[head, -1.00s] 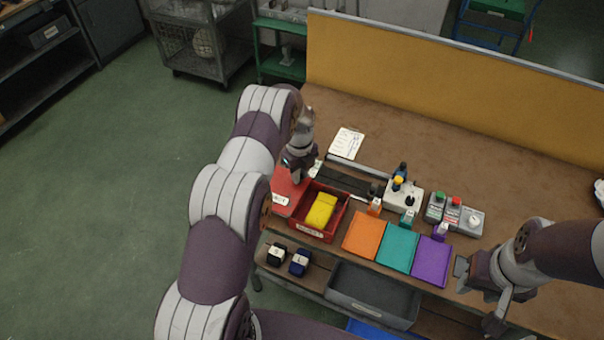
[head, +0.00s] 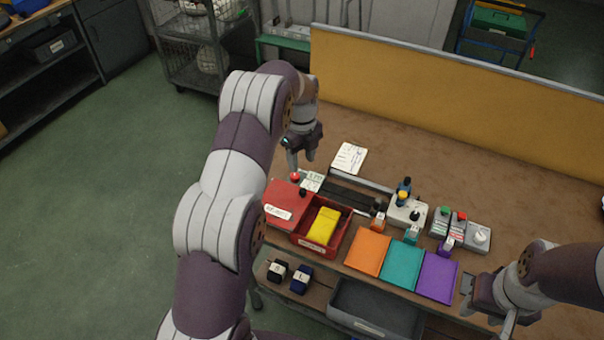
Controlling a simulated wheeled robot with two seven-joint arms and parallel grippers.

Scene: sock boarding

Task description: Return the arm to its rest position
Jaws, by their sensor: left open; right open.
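My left arm reaches in from the left, and its gripper (head: 300,163) is open and empty. It hangs above the back left of the bench, over the area by the red lid-like panel (head: 283,207). My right gripper (head: 482,308) is open at the right front edge of the bench, beside the purple mat (head: 437,278). It seems to hold nothing. A yellow folded item (head: 323,226) lies in the red bin (head: 305,242), clear of both grippers.
Orange (head: 368,252) and teal (head: 403,266) mats lie along the front of the bench (head: 440,165). Behind them stand a control box (head: 405,213) and a grey button unit (head: 476,237). A yellow partition (head: 450,80) closes the back. A grey tray (head: 375,308) sits below.

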